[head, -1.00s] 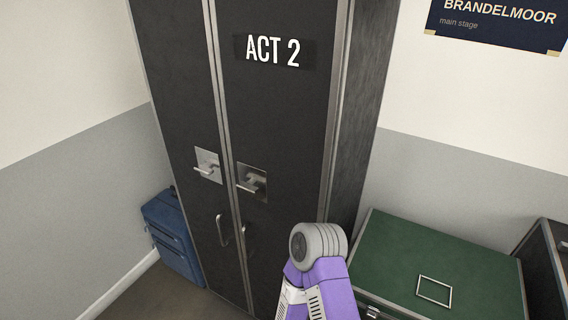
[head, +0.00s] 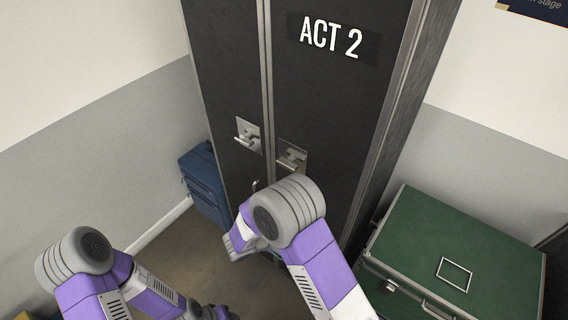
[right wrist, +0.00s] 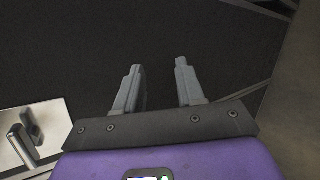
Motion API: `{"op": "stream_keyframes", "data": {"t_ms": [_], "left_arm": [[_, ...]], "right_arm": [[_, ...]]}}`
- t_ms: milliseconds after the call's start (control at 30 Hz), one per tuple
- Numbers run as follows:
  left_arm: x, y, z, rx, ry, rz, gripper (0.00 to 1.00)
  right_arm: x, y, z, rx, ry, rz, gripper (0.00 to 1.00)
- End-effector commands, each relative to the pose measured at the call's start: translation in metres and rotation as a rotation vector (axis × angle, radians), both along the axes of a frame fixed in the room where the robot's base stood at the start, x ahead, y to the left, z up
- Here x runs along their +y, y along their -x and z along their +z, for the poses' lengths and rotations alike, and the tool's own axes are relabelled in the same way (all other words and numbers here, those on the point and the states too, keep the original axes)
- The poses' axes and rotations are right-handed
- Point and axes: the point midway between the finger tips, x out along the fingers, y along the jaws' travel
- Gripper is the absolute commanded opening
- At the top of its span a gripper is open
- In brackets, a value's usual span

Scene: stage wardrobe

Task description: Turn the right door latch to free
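The right door latch (head: 291,157) is a metal plate with a lever on the right door (head: 335,110) of the dark "ACT 2" wardrobe. Its lever sticks out toward the left. My right arm is in front of the lower right door and hides part of it; its fingers cannot be made out in the head view. In the right wrist view my right gripper (right wrist: 158,85) is open and empty, facing a dark surface. A metal latch plate with a lever (right wrist: 24,145) is at the lower left there, apart from the fingers. My left arm is at the lower left; its fingers are not visible.
The left door latch (head: 248,135) is beside the right one, across the door seam. A blue suitcase (head: 204,183) stands left of the wardrobe. A green trunk (head: 440,225) stands to the right, close to my right arm.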

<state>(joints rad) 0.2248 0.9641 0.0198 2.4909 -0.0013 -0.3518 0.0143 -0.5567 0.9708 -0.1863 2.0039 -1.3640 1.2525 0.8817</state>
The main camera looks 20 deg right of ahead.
Motion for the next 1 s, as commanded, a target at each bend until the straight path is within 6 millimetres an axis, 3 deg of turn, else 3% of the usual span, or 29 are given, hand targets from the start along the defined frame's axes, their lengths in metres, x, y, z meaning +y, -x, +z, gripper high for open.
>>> {"op": "stream_keyframes", "data": {"t_ms": [33,100,200,300,433,800,1000], "left_arm": [[0.000,0.000,0.009,0.000,0.000,0.000,0.43],[0.000,0.000,0.014,0.000,0.000,0.000,0.43],[0.000,0.000,0.018,0.000,0.000,0.000,0.43],[0.000,0.000,0.020,0.000,0.000,0.000,0.43],[0.000,0.000,0.021,0.000,0.000,0.000,0.43],[0.000,0.000,0.026,0.000,0.000,0.000,0.43],[0.000,0.000,0.027,0.000,0.000,0.000,0.43]], "right_arm": [[0.013,-0.021,0.039,-0.118,0.074,0.054,0.38],[0.028,-0.043,0.082,-0.272,0.160,0.111,0.38],[0.047,-0.059,0.127,-0.441,0.235,0.167,0.38],[0.058,-0.065,0.151,-0.537,0.273,0.194,0.38],[0.053,-0.073,0.160,-0.573,0.288,0.202,0.38],[0.010,-0.106,0.159,-0.567,0.286,0.200,0.38],[0.002,-0.113,0.158,-0.565,0.285,0.203,0.38]]}}
